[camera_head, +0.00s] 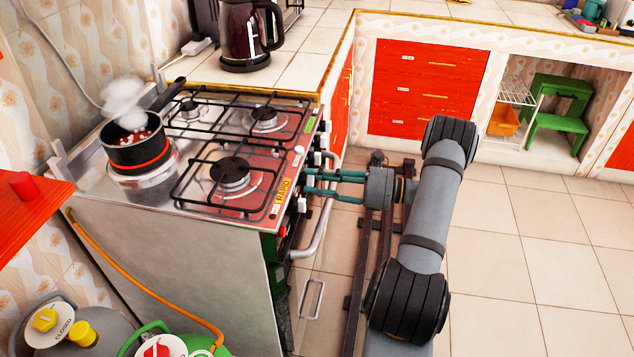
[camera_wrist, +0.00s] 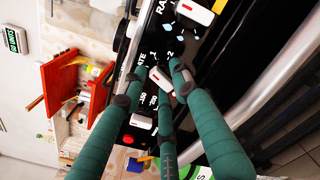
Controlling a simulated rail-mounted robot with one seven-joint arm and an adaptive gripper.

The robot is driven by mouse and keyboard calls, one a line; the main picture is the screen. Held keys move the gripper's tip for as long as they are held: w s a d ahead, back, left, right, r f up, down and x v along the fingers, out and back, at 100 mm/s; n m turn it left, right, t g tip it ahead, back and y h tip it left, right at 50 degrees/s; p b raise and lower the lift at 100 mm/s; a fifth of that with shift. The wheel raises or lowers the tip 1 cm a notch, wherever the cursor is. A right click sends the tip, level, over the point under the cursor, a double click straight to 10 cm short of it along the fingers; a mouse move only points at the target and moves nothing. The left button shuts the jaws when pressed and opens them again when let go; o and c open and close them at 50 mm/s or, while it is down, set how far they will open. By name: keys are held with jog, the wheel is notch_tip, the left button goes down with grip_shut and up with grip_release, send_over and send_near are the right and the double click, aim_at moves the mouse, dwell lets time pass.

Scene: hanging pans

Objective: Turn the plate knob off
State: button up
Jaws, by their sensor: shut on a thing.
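The plate knob (camera_wrist: 160,79) is a small white knob on the stove's black front panel, with numbers around it and partly readable lettering beside it. My gripper (camera_wrist: 160,76) has long teal fingers; their dark tips close around this knob in the wrist view. In the head view my gripper (camera_head: 306,183) reaches from the right to the stove's front, where the held knob cannot be made out clearly. A dark pot (camera_head: 136,148) with a red glow around its lower part steams on the round plate (camera_head: 147,180) at the stove's left.
Other white knobs show on the panel, one above (camera_wrist: 194,12) and one below (camera_wrist: 141,121) in the wrist view. An oven handle bar (camera_head: 321,232) runs close below my fingers. Gas bottles stand at the lower left. The tiled floor at right is clear.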

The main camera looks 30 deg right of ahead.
jog(key=n, duration=0.1)
jog(key=n+b, duration=0.1)
jog(key=n, duration=0.2)
jog(key=shift+w+d+r+n+b, duration=0.1)
jog(key=shift+d+r+n+b, duration=0.1)
jog(key=shift+r+n+b, duration=0.15)
dwell(0.4)
jog(key=o, duration=1.1)
jog(key=shift+a+f, duration=0.1)
jog(key=v, duration=1.2)
jog(key=shift+a+f, duration=0.1)
